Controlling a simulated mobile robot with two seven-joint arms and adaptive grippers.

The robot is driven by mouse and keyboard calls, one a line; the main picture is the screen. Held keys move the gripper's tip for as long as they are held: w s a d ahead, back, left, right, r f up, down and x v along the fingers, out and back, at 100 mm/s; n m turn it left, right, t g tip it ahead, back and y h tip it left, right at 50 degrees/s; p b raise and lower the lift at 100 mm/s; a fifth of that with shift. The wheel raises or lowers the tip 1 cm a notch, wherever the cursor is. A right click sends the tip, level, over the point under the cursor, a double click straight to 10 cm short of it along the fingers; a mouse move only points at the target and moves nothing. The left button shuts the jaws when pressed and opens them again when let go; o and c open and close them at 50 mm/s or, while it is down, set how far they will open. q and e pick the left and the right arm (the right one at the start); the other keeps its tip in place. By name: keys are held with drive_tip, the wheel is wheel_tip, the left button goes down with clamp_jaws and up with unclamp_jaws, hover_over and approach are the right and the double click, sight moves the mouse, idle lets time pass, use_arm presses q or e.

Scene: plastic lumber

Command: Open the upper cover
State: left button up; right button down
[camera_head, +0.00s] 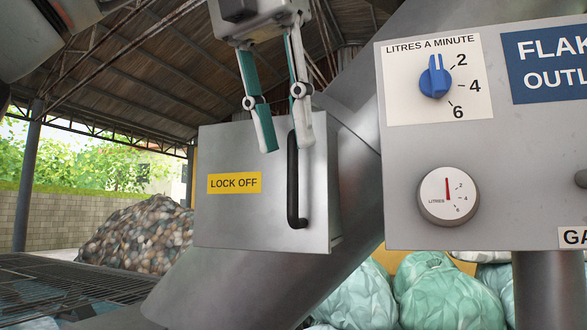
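A grey metal box-like cover (235,220) with a yellow "LOCK OFF" label (234,183) is mounted on a sloping grey chute (225,280). Its front face looks closed. A black vertical bar handle (293,185) is on the right part of this face. My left gripper (286,148) comes down from the top with its two fingers apart, at the upper end of the handle. The right finger overlaps the handle's top edge in the picture. I cannot tell whether it touches. My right gripper is not in view.
A grey control panel (400,225) with a blue knob (435,77) and a round gauge (448,196) stands close on the right. Pale green bags (445,290) lie below it. A metal grating (60,285) and a heap of stones (140,235) are at the left.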

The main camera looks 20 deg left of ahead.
sight(290, 156)
use_arm(q)
drive_tip(key=shift+x, duration=2.7)
drive_tip(key=shift+w, duration=0.1)
clamp_jaws()
